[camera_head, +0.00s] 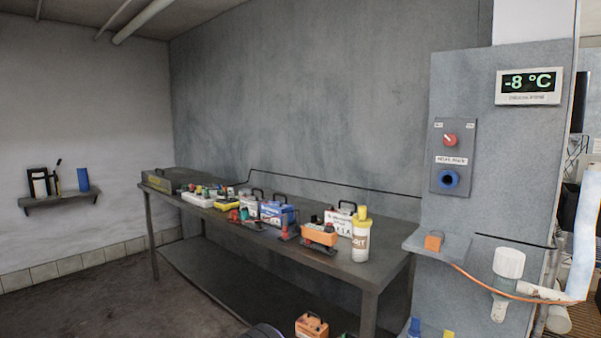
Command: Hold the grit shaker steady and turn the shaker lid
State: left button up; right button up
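The grit shaker (360,243) is a white bottle with a tan label, partly legible. It stands upright near the front right corner of the long grey table (372,275). The yellow shaker lid (361,218) sits on top of it, with a narrower yellow top part. Nothing touches the shaker from the front. Neither of my grippers shows in the head view.
Left of the shaker are an orange box (319,235), a white case (339,222), a blue case (277,214) and several small items. A grey panel with a red knob (450,139) and white pipework (508,263) stands at right. Floor shows at left.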

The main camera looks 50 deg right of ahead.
aim_at(362, 215)
jog(key=i, duration=2.65)
jog(key=z, duration=3.3)
